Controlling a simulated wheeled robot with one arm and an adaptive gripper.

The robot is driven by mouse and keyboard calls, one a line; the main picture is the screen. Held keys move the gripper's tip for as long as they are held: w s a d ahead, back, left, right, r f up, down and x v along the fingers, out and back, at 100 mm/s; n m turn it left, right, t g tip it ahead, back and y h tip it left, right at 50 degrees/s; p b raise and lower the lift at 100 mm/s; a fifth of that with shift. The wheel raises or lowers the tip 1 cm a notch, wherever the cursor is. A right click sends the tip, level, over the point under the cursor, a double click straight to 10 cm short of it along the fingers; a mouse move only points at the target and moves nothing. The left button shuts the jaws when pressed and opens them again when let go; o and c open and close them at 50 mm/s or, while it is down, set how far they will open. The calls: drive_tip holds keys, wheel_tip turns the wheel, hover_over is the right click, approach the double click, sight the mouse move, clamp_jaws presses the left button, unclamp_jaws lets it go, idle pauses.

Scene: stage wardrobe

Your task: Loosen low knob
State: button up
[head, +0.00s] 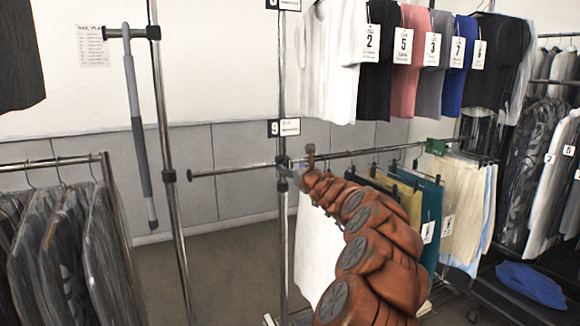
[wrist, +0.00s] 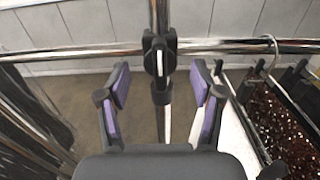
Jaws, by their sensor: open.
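The low knob (wrist: 159,57) is a dark piece with a pale upright bar on its face, on the dark clamp where the low rail (wrist: 90,51) crosses an upright pole (wrist: 158,14). In the wrist view my gripper (wrist: 159,82) is open and empty, its purple-padded fingers apart to the left and right of the knob's line. The fingertips appear nearer the camera than the knob, with no contact visible. In the head view the low rail (head: 230,168) meets the pole (head: 283,230) at the end of my arm, where my gripper is small and partly hidden.
Dark covered garments (head: 70,250) hang at the lower left. Trousers (head: 470,205) and other clothes hang on the low rail to the right. Tagged shirts (head: 330,65) hang above. A grey-handled rod (head: 138,140) hangs left. A blue cloth (head: 530,285) lies low at the right.

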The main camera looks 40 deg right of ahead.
sight(287, 166)
drive_tip(key=shift+w+d+f, duration=0.1)
drive_tip(key=shift+w+d, duration=0.2)
drive_tip(key=shift+w, duration=0.3)
drive_tip(key=shift+w+d, duration=0.1)
drive_tip(key=shift+w, duration=0.4)
drive_tip(key=shift+c, duration=0.3)
drive_tip(key=c, duration=1)
drive_tip(key=shift+c, duration=0.2)
